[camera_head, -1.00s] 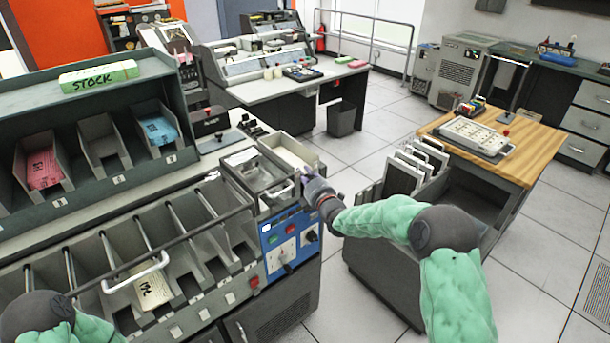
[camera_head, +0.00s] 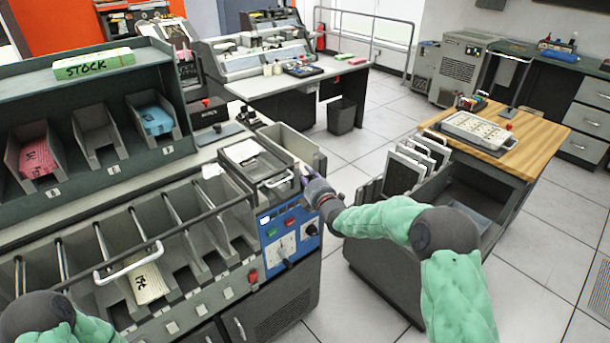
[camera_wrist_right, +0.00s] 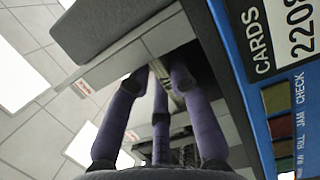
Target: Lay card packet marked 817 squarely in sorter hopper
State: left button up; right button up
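A cream card packet (camera_head: 149,283) with dark handwriting lies in a front pocket of the sorter; I cannot read its mark surely. The sorter (camera_head: 205,320) has a lidded metal unit (camera_head: 253,166) at its right end and an open grey bin (camera_head: 291,147) beside it; I cannot tell which is the hopper. My right gripper (camera_head: 304,172) is at the right end, close to a white handle, above the blue panel. In the right wrist view its three purple fingers (camera_wrist_right: 159,82) are spread, with nothing clearly held. My left gripper is out of view; only its arm shows.
The stock rack (camera_head: 175,160) behind holds a pink packet (camera_head: 37,157) and a blue packet (camera_head: 152,115). An arched white handle (camera_head: 130,263) crosses the pockets. A cart (camera_head: 400,285) with upright panels and a wooden-topped desk (camera_head: 535,135) stand right. Open tiled floor lies between.

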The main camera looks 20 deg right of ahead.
jog(key=shift+s, duration=0.3)
jog(key=s+d, duration=0.1)
jog(key=s, duration=1)
jog(key=shift+s, duration=0.2)
dwell(1.7)
